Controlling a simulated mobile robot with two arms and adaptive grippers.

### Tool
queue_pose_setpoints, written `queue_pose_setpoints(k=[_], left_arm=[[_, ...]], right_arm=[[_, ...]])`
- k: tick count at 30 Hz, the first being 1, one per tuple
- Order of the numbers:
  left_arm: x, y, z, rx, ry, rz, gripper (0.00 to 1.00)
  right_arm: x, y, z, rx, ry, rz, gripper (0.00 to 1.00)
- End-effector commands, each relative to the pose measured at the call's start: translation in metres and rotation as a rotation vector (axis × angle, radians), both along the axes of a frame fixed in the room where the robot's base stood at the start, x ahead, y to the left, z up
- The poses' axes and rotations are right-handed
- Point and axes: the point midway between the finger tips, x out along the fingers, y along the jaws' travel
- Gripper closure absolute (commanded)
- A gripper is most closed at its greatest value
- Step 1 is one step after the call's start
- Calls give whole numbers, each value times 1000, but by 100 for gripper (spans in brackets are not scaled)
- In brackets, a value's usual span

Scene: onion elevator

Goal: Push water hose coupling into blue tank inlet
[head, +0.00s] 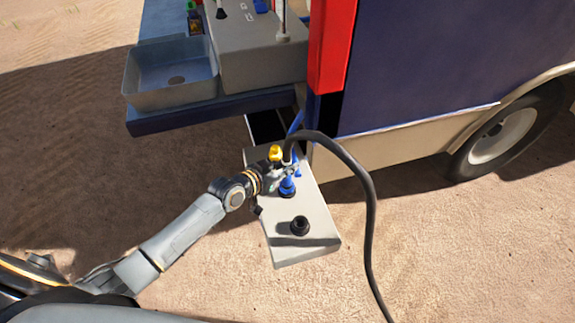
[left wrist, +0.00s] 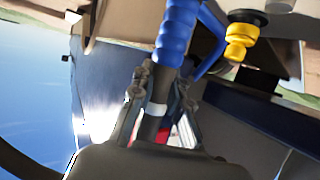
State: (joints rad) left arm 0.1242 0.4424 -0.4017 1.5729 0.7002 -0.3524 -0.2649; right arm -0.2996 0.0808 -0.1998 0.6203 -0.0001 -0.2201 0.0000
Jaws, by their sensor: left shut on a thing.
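The grey tank (head: 318,248) sits on the sand beside the trailer, with a blue inlet (head: 287,188) standing on its top. My left gripper (head: 284,170) is over the inlet, shut on the water hose coupling at the end of a black hose (head: 369,215). In the left wrist view, the gripper (left wrist: 165,88) has its fingers on both sides of the dark coupling (left wrist: 153,122), which has a pale band. A blue ribbed piece (left wrist: 175,38) lies in line with it; I cannot tell whether the two are joined. My right gripper is not in view.
A yellow fitting (head: 275,153) stands close behind the gripper, and a black cap (head: 300,226) is on the tank's near end. A sink (head: 172,72) on a blue shelf and the trailer's dark wall (head: 430,60) are behind. Open sand lies to the left.

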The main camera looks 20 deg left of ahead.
Motion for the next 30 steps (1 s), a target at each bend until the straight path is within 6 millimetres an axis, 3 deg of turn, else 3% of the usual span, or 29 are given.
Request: queue_pose_setpoints(k=[10, 11, 14, 15, 25, 30], left_arm=[[1, 0, -2, 0, -2, 1, 100], [1, 0, -2, 0, -2, 1, 80], [1, 0, -2, 0, -2, 1, 60], [0, 0, -2, 0, -2, 1, 58], [-4, 2, -3, 1, 3, 0, 58], [-23, 11, 6, 1, 0, 0, 58]], right_arm=[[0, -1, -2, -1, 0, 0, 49], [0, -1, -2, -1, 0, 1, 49], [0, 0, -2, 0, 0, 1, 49], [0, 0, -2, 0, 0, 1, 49], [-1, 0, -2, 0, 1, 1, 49], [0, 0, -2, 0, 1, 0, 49]])
